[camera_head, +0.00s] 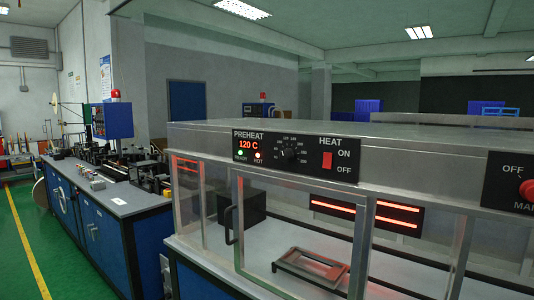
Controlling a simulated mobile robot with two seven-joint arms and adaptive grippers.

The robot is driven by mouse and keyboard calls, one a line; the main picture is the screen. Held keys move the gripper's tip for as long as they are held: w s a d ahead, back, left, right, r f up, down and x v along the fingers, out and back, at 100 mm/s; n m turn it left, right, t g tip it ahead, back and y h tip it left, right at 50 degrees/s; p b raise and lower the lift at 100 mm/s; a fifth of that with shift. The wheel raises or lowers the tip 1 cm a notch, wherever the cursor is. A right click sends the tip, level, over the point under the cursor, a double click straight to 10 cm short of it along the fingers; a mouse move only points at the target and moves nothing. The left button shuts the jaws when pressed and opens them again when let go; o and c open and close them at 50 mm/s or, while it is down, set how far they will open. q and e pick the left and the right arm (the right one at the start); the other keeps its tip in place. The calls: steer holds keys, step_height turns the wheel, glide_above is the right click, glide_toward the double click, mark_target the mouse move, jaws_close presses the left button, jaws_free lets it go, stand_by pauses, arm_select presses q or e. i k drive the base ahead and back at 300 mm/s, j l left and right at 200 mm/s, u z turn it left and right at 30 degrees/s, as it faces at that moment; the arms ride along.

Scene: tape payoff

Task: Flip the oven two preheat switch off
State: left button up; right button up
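An oven with a grey metal top (300,135) and clear side panels fills the right half of the head view. Its black control panel (312,144) is labelled PREHEAT and HEAT. A red display (249,145) reads 120 C, with a lit green READY lamp (240,153) and a lit red HOT lamp (257,155) under it. A black dial (289,152) sits mid-panel. The red HEAT switch (327,160) lies left of the ON and OFF labels; which way it is tipped is too small to tell. No oven number is legible. Neither gripper shows.
Inside the oven, heater bars (332,209) glow orange-red above a metal frame (310,270). A door handle (230,225) sticks out at the front. A second panel (511,182) with a red knob is at the right edge. A blue machine bench (95,200) stands left; green floor is clear beyond it.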

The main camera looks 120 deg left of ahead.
mark_target(328, 158)
steer(key=u, duration=3.8)
